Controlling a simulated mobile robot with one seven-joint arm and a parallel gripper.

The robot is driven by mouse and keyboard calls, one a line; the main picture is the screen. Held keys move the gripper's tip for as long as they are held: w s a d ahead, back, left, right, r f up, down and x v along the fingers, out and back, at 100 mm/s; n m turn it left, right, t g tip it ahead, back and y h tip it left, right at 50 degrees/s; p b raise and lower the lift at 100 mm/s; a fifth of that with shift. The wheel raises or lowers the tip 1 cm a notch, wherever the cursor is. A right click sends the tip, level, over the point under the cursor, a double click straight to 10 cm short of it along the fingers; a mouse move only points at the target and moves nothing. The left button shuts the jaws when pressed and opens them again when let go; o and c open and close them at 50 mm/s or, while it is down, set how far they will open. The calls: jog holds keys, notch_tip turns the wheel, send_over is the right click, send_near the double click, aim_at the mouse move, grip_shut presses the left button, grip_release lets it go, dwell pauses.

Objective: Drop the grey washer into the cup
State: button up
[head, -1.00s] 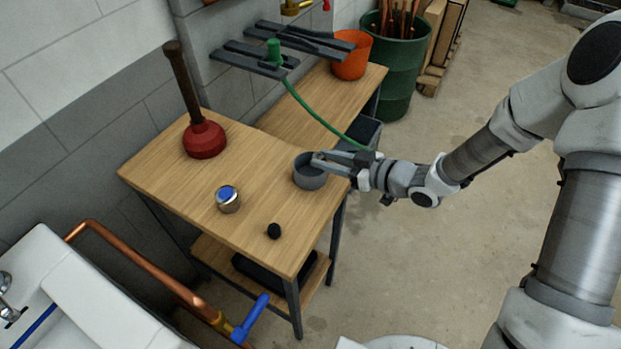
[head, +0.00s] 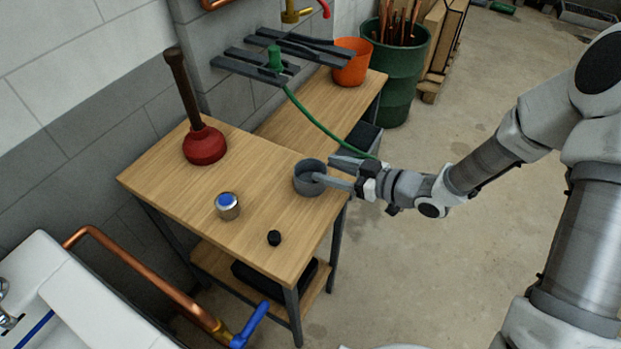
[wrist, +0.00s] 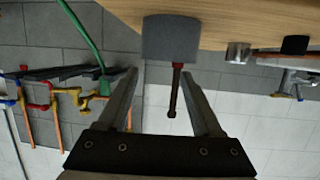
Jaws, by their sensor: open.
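The grey cup (head: 308,184) stands upright near the right edge of the wooden bench. In the wrist view, which is upside down, it shows as a grey block (wrist: 172,38) ahead of the fingertips. My gripper (head: 325,168) is open at the cup's right side, its fingers spread and nothing seen between them. One fingertip overlaps the cup's rim in the head view; I cannot tell if it touches. The wrist view shows the gap between the fingers (wrist: 160,75) empty. No grey washer is visible, and the cup's inside is mostly hidden.
A second bench with an orange bucket (head: 351,62) stands behind. A green hose (head: 318,121) passes close behind my gripper.

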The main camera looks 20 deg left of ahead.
jog(key=p+v, duration=0.2)
jog(key=v, duration=1.4)
jog(key=shift+r, duration=0.15)
jog(key=w+d+r+m+t+h+p, duration=0.25)
jog(key=w+d+r+t+h, duration=0.25)
jog(key=w+d+h, duration=0.3)
jog(key=d+r+m+t+h, duration=0.2)
jog(key=d+r+m+h, duration=0.35)
jog(key=d+r, duration=0.4)
jog(key=s+d+r+m+g+h+p, duration=0.1)
jog(key=s+d+r+m+h+p, duration=0.15)
jog(key=s+r+m, duration=0.45)
jog(key=s+a+r+g, duration=0.1)
jog(key=s+a, duration=0.1)
jog(key=s, duration=0.5)
jog(key=s+a+r+m+g+y, duration=0.1)
jog(key=s+g, duration=0.1)
jog(key=s, duration=0.5)
jog(key=shift+s+a+r+y+p, duration=0.2)
jog(key=shift+a+r+y+p, duration=0.1)
jog(key=shift+a+p, duration=0.1)
